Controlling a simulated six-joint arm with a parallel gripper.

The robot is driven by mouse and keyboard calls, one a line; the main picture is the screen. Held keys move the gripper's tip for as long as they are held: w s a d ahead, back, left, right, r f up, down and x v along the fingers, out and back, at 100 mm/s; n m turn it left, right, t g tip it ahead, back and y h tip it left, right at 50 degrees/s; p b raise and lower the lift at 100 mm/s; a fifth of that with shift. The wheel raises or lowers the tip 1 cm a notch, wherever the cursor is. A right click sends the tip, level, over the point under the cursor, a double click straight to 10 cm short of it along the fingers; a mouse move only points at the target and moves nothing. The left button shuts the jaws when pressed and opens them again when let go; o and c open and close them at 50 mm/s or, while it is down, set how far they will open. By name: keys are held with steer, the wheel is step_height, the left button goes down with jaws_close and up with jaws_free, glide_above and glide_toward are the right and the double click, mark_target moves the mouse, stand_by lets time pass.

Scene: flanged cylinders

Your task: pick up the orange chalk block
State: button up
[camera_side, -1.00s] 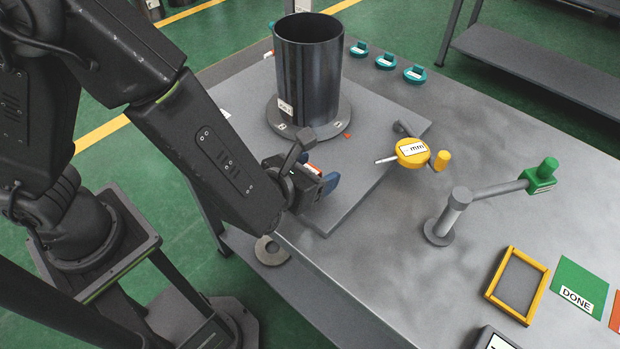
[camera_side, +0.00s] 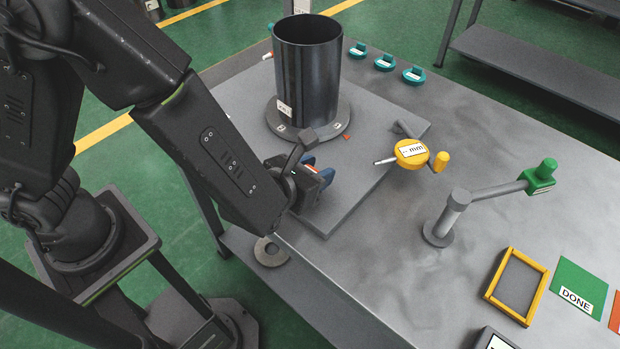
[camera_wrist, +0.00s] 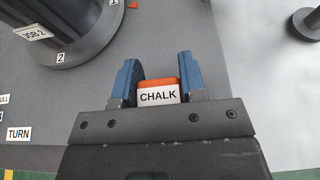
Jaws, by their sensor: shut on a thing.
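The orange chalk block (camera_wrist: 158,92) sits between the two blue fingers of my gripper (camera_wrist: 158,80) in the wrist view. A white label reading CHALK faces the camera. My gripper is shut on it, with a finger on each side. In the side view my gripper (camera_side: 318,183) is over the near part of the raised grey plate, in front of the dark cylinder. The block is mostly hidden there by the fingers and wrist. I cannot tell whether it touches the plate.
The dark flanged cylinder (camera_side: 307,75) stands on the grey plate (camera_side: 372,165) just behind my gripper. A yellow dial gauge (camera_side: 411,152) and a post with a green-tipped arm (camera_side: 455,205) stand to the right. A yellow frame (camera_side: 515,285) lies at the front right.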

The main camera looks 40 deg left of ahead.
steer(key=shift+r, duration=0.55)
steer(key=a+r, duration=1)
steer(key=a, duration=0.1)
steer(key=shift+a, duration=0.35)
